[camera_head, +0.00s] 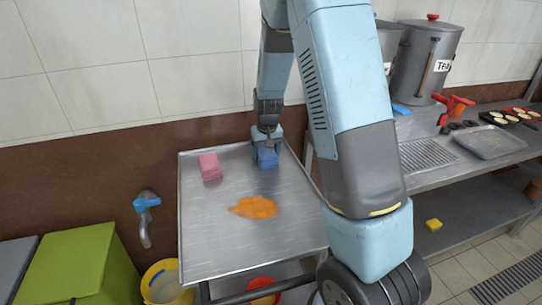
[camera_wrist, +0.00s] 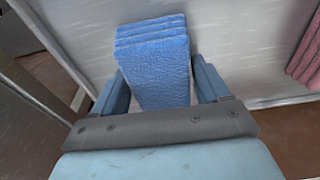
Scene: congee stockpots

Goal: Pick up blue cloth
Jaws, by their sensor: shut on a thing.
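The blue cloth (camera_head: 267,157) is a folded stack near the back right of a metal cart top (camera_head: 215,240). It fills the middle of the wrist view (camera_wrist: 155,62), its folded layers showing at the upper end. My gripper (camera_head: 267,143) reaches down onto it from above. In the wrist view my gripper (camera_wrist: 162,90) has one finger on each side of the cloth and is shut on it. I cannot tell whether the cloth is touching the cart top or slightly above it.
A pink folded cloth (camera_head: 210,167) lies left of the blue one. An orange spill or crumpled cloth (camera_head: 254,207) lies mid-cart. A brown and tiled wall (camera_head: 130,60) stands close behind. A green bin (camera_head: 85,265) and yellow bucket (camera_head: 163,283) are at left. A counter with stockpots (camera_head: 425,60) is at right.

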